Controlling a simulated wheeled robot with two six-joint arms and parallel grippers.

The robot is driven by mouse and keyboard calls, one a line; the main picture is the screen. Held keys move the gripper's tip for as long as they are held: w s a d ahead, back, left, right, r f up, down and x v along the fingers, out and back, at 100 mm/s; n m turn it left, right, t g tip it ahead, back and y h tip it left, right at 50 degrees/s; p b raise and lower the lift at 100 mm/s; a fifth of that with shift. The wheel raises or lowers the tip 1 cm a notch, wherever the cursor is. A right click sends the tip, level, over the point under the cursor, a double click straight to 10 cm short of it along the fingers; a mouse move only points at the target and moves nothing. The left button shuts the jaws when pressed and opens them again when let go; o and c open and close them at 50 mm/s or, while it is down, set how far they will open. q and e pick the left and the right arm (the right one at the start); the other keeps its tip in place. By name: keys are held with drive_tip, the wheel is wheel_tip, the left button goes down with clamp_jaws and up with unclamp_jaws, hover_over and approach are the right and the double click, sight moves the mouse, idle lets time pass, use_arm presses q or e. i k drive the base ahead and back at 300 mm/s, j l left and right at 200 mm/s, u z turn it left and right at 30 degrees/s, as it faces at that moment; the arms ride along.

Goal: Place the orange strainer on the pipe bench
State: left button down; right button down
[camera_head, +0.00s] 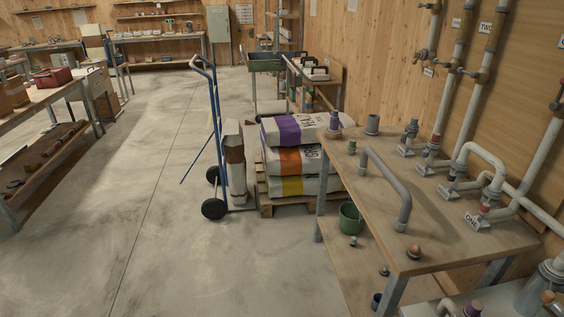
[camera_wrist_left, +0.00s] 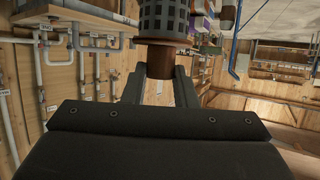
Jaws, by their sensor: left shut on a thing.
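In the left wrist view, a strainer (camera_wrist_left: 163,18) with a dark grey slotted body and an orange-brown collar is at the top edge, its far end cut off. My left gripper (camera_wrist_left: 158,72) is shut on its orange-brown lower part, between the two fingers. Neither gripper shows in the head view. My right gripper is in no view. The wooden pipe bench (camera_head: 440,228) stands at the right of the head view.
Wall pipes (camera_head: 480,90) rise behind the bench. A green bucket (camera_head: 350,218) sits on its lower shelf. Stacked bags (camera_head: 297,160) on a pallet and a blue hand truck (camera_head: 215,130) stand left of it. The floor further left is clear.

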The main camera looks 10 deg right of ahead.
sight(388, 162)
drive_tip(key=i+j+z, duration=0.1)
drive_tip(key=i+z, duration=0.25)
drive_tip(key=i+j+z, duration=0.2)
drive_tip(key=z, duration=0.15)
drive_tip(key=i+j+z, duration=0.85)
drive_tip(key=j+z, duration=0.15)
drive_tip(key=i+j+z, duration=0.15)
drive_tip(key=j+z, duration=0.2)
drive_tip(key=j, duration=0.15)
drive_tip(key=i+j+z, duration=0.1)
drive_tip(key=j+z, duration=0.6)
drive_tip(key=j, duration=0.25)
drive_tip(key=i+j+z, duration=0.1)
drive_tip(key=j, duration=0.25)
drive_tip(key=i+l, duration=0.1)
drive_tip(key=i, duration=0.3)
